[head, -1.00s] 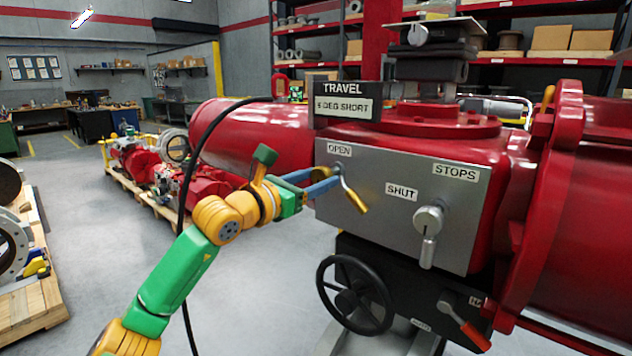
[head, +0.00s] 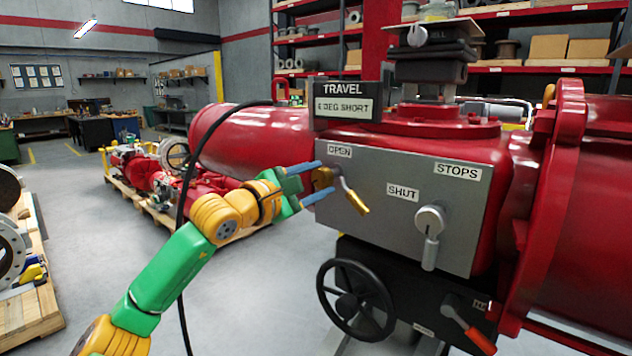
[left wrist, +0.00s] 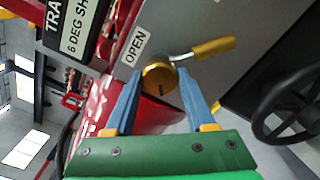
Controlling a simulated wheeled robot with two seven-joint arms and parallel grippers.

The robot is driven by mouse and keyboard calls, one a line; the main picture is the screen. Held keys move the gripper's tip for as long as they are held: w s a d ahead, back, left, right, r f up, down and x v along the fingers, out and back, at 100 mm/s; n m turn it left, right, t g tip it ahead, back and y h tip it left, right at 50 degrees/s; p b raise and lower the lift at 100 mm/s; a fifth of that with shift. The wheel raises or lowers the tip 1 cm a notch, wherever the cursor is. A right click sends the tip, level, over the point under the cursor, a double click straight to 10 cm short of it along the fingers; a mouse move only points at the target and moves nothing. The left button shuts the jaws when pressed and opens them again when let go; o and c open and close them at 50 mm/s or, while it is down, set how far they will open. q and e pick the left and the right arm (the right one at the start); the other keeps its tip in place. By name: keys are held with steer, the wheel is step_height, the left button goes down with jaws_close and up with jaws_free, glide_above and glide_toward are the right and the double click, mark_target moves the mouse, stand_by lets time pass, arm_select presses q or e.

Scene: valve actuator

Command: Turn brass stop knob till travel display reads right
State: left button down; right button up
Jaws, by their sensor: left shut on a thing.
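The brass stop knob (head: 323,178) is under the OPEN label on the grey plate of the red actuator. A lever with a brass grip (head: 354,200) sticks out beside it, pointing down and right. My left gripper (head: 318,180) is shut on the knob, one blue finger above and one below. In the left wrist view the knob (left wrist: 158,79) sits between the fingertips, with a dark slot on its face. The travel display (head: 343,109) appears to read 6 DEG SHORT; the wrist view shows part of it (left wrist: 75,38). My right gripper is not in view.
A grey knob with a handle (head: 430,222) is at the SHUT side of the plate. Below are a black handwheel (head: 355,298) and a red-handled lever (head: 468,330). A black cable hangs behind my left arm.

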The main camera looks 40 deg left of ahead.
arm_select(q)
steer(key=shift+m, duration=0.7)
steer(key=shift+c, duration=1.2)
jaws_free()
steer(key=shift+w, duration=0.1)
steer(key=shift+s+f+b, duration=0.15)
steer(key=shift+s+b, duration=0.1)
steer(key=shift+b, duration=0.1)
steer(key=s+b, duration=0.4)
steer(key=s, duration=0.2)
steer(key=shift+s+a+b, duration=0.3)
steer(key=shift+s, duration=0.05)
